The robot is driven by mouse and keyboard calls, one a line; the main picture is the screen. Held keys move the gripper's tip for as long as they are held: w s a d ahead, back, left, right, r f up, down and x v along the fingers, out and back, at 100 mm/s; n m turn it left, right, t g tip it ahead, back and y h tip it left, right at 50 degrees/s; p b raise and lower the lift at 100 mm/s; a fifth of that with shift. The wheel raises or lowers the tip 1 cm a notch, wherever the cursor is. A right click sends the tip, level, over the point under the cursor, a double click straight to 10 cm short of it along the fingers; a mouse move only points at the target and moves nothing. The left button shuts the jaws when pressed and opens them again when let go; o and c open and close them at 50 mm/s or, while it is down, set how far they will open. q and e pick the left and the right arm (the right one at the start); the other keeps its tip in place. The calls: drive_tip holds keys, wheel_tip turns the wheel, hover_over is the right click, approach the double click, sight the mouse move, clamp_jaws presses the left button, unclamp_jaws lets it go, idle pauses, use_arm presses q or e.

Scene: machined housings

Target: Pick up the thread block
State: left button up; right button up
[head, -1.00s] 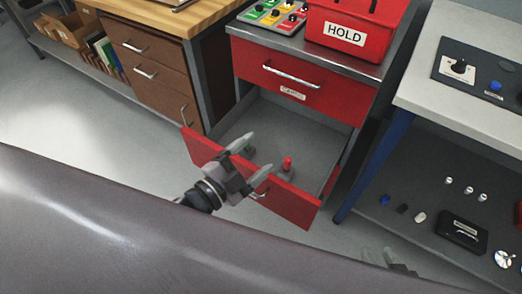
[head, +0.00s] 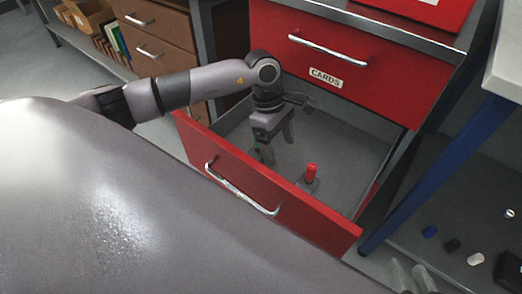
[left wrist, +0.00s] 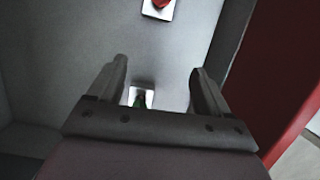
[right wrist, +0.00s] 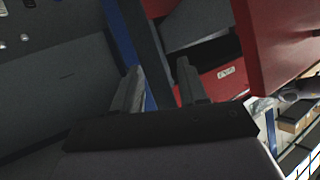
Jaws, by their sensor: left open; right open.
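Two small grey blocks stand in the open red drawer: one with a red upright piece (head: 311,172), one with a green piece (head: 257,151). I cannot tell by label which is the thread block. My left gripper (head: 273,142) points down inside the drawer, open, above the green-topped block. In the left wrist view that block (left wrist: 140,98) shows between the fingers, partly hidden by the gripper body, and the red-topped block (left wrist: 158,13) lies beyond the fingertips. My right gripper (head: 412,272) is open and empty, low outside the drawer, beside the shelf; it also shows in the right wrist view (right wrist: 160,67).
The drawer front (head: 290,205) with its handle stands between me and the drawer's inside. A shut red drawer labelled CARDS (head: 345,55) is above. A blue table leg (head: 440,175) stands at right, with small parts on a shelf. The drawer's right floor is clear.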

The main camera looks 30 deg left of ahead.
sight(252, 151)
use_arm(q)
drive_tip(key=a+y, duration=0.1)
drive_tip(key=a, duration=0.1)
drive_tip(key=w+a+y+b, duration=0.1)
drive_tip(key=a, duration=0.1)
drive_tip(key=w+a+y, duration=0.1)
drive_tip(key=a, duration=0.2)
drive_tip(key=shift+f+m, duration=0.1)
drive_tip(key=shift+m, duration=0.2)
wheel_tip(252, 151, down, 7)
drive_tip(key=b, duration=0.2)
drive_tip(key=shift+b, duration=0.4)
use_arm(e)
drive_tip(key=a, duration=0.1)
drive_tip(key=f+y, duration=0.1)
drive_tip(key=a+y, duration=0.1)
drive_tip(key=shift+w+a+f, duration=0.25)
drive_tip(key=shift+w+a, duration=0.1)
use_arm(q)
drive_tip(key=shift+c, duration=0.4)
drive_tip(key=shift+r, duration=0.2)
clamp_jaws()
